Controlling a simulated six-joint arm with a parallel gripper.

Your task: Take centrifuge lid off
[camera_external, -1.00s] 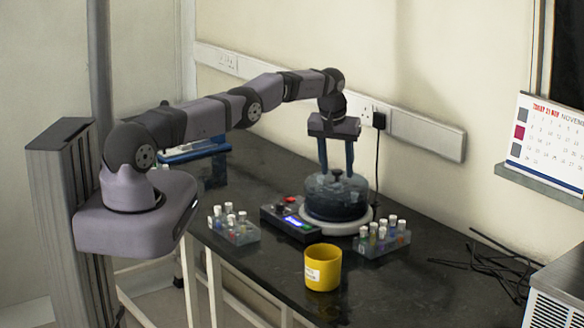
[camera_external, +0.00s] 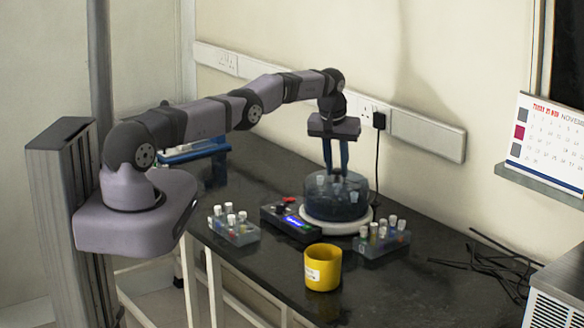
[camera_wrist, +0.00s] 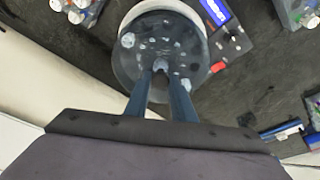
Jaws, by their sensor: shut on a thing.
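The centrifuge (camera_external: 309,226) stands on the dark bench with a white round base and a control box with a lit blue display. Its translucent dark lid (camera_external: 353,200) sits on top, with tubes faintly visible through it. My gripper (camera_external: 336,172) points straight down over the lid's centre, its two blue fingers shut on the lid's knob. In the wrist view the fingertips (camera_wrist: 160,72) close around the knob in the middle of the lid (camera_wrist: 134,55). The knob is mostly hidden between the fingers. The lid looks level and seated on the base.
Racks of capped tubes stand left (camera_external: 236,230) and right (camera_external: 382,242) of the centrifuge. A yellow cup (camera_external: 322,268) stands in front. A blue rack (camera_external: 195,150) is farther back left. Black cables (camera_external: 480,262) lie at the right. Some bench between the right rack and cables is clear.

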